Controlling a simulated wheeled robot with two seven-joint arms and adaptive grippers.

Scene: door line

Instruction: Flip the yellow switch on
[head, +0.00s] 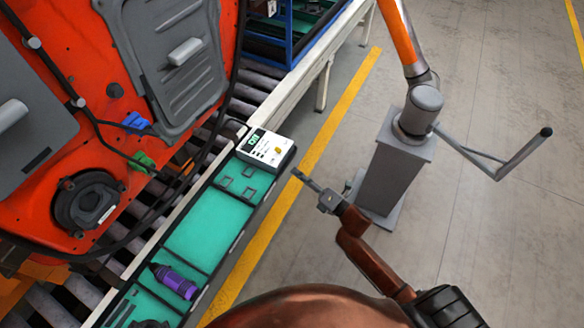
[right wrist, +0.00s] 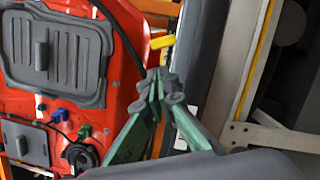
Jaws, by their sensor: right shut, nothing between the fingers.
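A white box (head: 267,149) sits at the far end of the teal tray beside the conveyor in the head view. A small yellow switch (head: 278,150) is on its top, and a display with green lettering (head: 257,138) is beside it; the lettering looks like ON but is small. The switch's exact tilt is too small to tell. My right gripper (head: 298,174) is shut and empty, just right of and nearer than the box, apart from the switch in the picture. Its closed fingertips also show in the right wrist view (right wrist: 158,78). My left gripper is not in view.
An orange door panel (head: 40,150) hangs over the conveyor rollers at left. A grey pedestal (head: 385,180) with an orange arm stands at right. Open floor lies beyond the yellow line.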

